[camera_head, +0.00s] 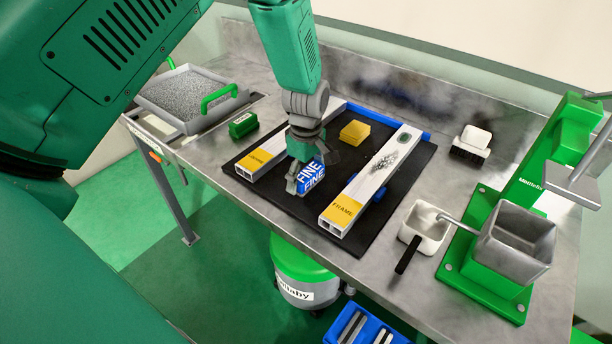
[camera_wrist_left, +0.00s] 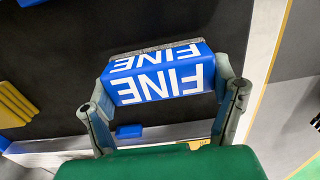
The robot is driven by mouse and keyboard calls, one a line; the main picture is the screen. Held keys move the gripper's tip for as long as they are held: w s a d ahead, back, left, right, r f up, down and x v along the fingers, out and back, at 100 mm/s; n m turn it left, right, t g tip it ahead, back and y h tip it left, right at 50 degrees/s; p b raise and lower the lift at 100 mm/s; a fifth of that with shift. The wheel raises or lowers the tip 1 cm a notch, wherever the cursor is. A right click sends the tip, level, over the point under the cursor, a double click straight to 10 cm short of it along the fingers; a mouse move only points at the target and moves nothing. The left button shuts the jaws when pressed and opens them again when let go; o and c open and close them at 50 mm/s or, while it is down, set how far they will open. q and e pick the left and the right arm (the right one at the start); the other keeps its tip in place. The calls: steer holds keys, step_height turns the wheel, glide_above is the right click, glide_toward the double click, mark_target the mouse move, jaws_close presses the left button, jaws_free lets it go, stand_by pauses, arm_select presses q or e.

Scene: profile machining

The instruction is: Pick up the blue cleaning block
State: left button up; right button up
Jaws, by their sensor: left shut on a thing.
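The blue cleaning block (camera_head: 311,178) has the white word FINE on its faces. My left gripper (camera_head: 305,182) comes down from above, with its fingers on either side of the block, shut on it. In the left wrist view the block (camera_wrist_left: 160,82) sits between the two fingertips of the left gripper (camera_wrist_left: 165,88), and a grey layer shows along its far edge. The block is over the front part of the black mat (camera_head: 290,205); I cannot tell whether it touches the mat. My right gripper does not show.
Two white frame profiles (camera_head: 375,175) with yellow ends flank the block. A yellow block (camera_head: 354,132) lies behind it, and a green block (camera_head: 243,125) to the left. A gravel tray (camera_head: 190,92) stands at left. A brush (camera_head: 471,143), white pan (camera_head: 425,226) and green machine (camera_head: 500,240) stand at right.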

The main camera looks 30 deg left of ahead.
mark_target(306, 171)
arm_select(q)
steer(key=shift+d+r, duration=0.1)
steer(key=shift+r, duration=0.35)
steer(key=r, duration=0.8)
steer(key=shift+a+r, duration=0.2)
steer(key=shift+a, duration=0.2)
steer(key=shift+d+r, duration=0.1)
steer(key=shift+r, duration=0.2)
steer(key=shift+d+r, duration=0.1)
steer(key=shift+d, duration=0.1)
steer(key=shift+o, duration=1.2)
steer(key=shift+c, duration=0.2)
